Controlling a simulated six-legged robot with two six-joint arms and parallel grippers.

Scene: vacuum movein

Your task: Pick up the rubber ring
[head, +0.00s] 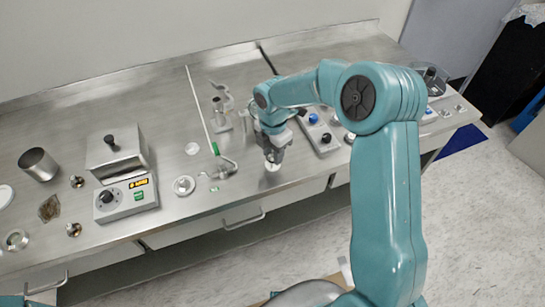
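My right gripper (273,157) points down over the front part of the steel bench, right of the middle. A small white, round piece (272,167) shows right at its fingertips. I cannot tell whether this is the rubber ring, or whether the fingers hold it or are only above it. The finger gap is too small to read. A small green piece (214,189) and a pale disc (192,149) lie on the bench to the left; neither is clearly the rubber ring. My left gripper is not in view.
Left of the gripper stand a flanged metal part (184,186), a grey device with a control box (125,198) and a metal cup (38,164). A valve-like fitting (221,114) stands behind. A box with knobs (318,132) sits close on the right.

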